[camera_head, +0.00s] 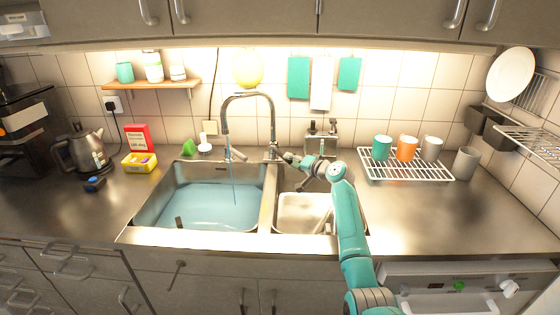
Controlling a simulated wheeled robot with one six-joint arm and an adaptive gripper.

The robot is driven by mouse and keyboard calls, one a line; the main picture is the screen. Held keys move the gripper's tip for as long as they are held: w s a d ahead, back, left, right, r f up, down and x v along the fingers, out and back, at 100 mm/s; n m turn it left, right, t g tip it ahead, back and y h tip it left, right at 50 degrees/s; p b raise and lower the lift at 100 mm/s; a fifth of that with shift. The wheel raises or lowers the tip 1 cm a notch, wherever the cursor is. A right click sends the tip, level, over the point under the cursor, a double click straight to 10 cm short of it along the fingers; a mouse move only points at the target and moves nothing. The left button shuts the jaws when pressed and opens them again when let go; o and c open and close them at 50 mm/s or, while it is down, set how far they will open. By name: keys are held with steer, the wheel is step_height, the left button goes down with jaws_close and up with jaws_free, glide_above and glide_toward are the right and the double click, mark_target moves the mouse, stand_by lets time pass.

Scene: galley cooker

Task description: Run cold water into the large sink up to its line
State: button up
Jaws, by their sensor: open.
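The large sink (262,195) is the left basin, and blue-tinted water (205,206) covers its floor. A tall curved tap (226,118) stands behind the basins with its spout over the large sink. A thin blue stream (233,185) falls from it into the water. The tap's base (273,150) stands behind the divider. My gripper (286,157) is open just right of the tap's base; I cannot tell whether it touches the tap. I cannot make out the fill line in the large sink.
The small sink (303,213) is under my arm. A rack (405,168) with several mugs stands right. A kettle (83,150), a red box (137,138) and a yellow tub (139,163) stand left. A shelf (150,84) is above. The right counter front is clear.

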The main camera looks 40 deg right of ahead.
mark_target(281, 155)
steer(key=shift+x, duration=3)
jaws_close()
